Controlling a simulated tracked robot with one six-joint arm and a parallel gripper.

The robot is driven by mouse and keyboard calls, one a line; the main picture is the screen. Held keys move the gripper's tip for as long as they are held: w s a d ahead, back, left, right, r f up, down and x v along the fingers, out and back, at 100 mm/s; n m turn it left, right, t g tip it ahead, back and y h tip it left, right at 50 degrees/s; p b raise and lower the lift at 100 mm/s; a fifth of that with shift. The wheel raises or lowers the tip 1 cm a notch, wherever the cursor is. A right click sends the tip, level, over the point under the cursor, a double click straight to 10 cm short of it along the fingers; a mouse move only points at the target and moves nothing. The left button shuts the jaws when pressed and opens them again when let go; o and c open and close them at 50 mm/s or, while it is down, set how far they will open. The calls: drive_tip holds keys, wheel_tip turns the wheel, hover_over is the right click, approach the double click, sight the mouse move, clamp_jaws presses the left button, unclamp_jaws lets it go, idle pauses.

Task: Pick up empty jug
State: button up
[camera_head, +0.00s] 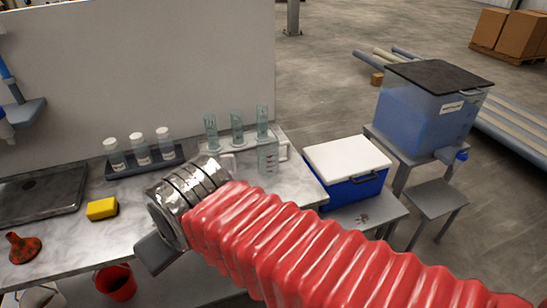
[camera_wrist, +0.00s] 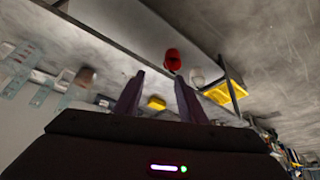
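A clear jug (camera_head: 268,158) with red graduation marks stands upright on the marble-topped bench, just beyond my red-sleeved arm in the head view. It looks empty. Its white handle points right. Another pale handle (camera_head: 228,161) shows to its left, and what it belongs to is mostly hidden by my arm. My gripper (camera_wrist: 159,76) is open and empty in the wrist view, its two dark fingers apart. In the head view my wrist is left of the jug, and the fingers are not clearly seen. I cannot make out the jug in the wrist view.
Glass cylinders (camera_head: 237,128) stand behind the jug. A rack of white-capped bottles (camera_head: 140,152), a yellow sponge (camera_head: 102,209) and a red funnel (camera_head: 22,248) are left. A red bucket (camera_head: 117,282) is below. A blue cooler (camera_head: 352,184) and a tank (camera_head: 425,118) stand right.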

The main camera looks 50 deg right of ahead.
drive_tip(key=shift+o, duration=0.8)
drive_tip(key=shift+w+d, duration=0.15)
drive_tip(key=shift+w, duration=0.15)
drive_tip(key=o, duration=0.7)
drive_tip(key=w+d, duration=0.2)
drive_tip(key=w, duration=0.1)
drive_tip(key=w+d+f+m+t+h, duration=0.1)
drive_tip(key=w+d, duration=0.1)
drive_tip(key=w, duration=0.1)
drive_tip(key=w+d+f+m, duration=0.1)
drive_tip(key=w+d, duration=0.2)
drive_tip(key=shift+f+t, duration=0.2)
drive_tip(key=shift+t, duration=0.2)
drive_tip(key=shift+o, duration=1.1)
drive_tip(key=w+d+f+m+t+h, duration=0.1)
drive_tip(key=w+d, duration=0.4)
drive_tip(key=d, duration=0.5)
drive_tip(key=shift+d+f+m+t+h, duration=0.3)
drive_tip(key=shift+d+f+m+h, duration=0.05)
drive_tip(key=shift+f+m+h, duration=0.6)
drive_tip(key=s+d+f+m+h, duration=0.2)
drive_tip(key=d+h, duration=0.1)
drive_tip(key=d, duration=0.7)
drive_tip(key=s+d+f+m+h, duration=0.1)
drive_tip(key=d+f+m+h, duration=0.1)
drive_tip(key=d, duration=0.9)
drive_tip(key=shift+s+d+f+m+h, duration=0.25)
drive_tip(key=shift+s+f+m+h, duration=0.1)
drive_tip(key=shift+f+h, duration=0.35)
